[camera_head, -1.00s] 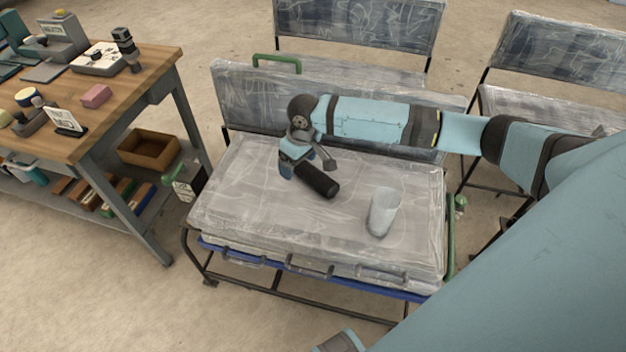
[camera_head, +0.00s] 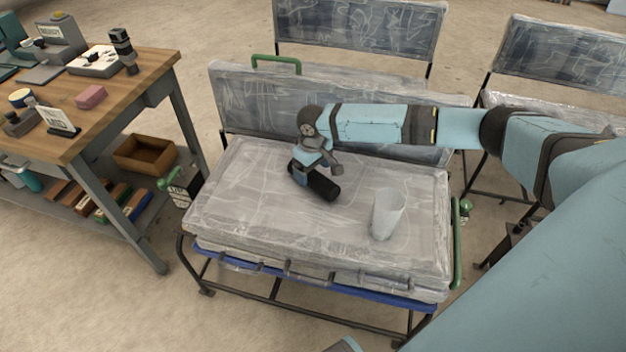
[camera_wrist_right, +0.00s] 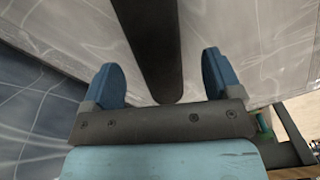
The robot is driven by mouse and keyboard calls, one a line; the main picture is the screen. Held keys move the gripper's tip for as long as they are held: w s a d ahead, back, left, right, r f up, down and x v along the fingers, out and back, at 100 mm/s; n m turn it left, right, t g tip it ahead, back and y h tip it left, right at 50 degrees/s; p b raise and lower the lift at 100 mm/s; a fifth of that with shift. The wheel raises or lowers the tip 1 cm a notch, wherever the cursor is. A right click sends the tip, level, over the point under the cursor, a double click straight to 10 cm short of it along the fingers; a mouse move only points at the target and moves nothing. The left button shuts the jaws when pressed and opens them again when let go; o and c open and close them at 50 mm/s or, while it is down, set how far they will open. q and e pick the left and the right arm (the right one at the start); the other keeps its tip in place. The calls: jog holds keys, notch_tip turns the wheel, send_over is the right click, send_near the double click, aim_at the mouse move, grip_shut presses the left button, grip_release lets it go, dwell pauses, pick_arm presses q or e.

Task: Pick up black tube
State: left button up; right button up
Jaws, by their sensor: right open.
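My right gripper (camera_head: 299,172) is at the tube's far left end, pointing down. In the right wrist view the tube (camera_wrist_right: 156,50) runs between the two blue fingers of the open gripper (camera_wrist_right: 164,80), with a gap on each side. Its near end sits close to the palm. Part of the tube is hidden by the gripper in the head view. My left gripper is not in view.
The wrapped backrest (camera_head: 250,95) rises behind my right arm. A wooden workbench (camera_head: 110,100) with tools stands at the left. The front of the seat is clear.

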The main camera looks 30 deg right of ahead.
aim_at(313, 173)
jog(key=f, duration=0.2)
jog(key=f+b, duration=0.1)
jog(key=f, duration=0.1)
jog(key=shift+w+d+f, duration=0.15)
jog(key=shift+w+f, duration=0.05)
jog(key=shift+f, duration=0.15)
jog(key=c, duration=1.1)
jog(key=shift+o, duration=0.2)
jog(key=shift+r, duration=0.15)
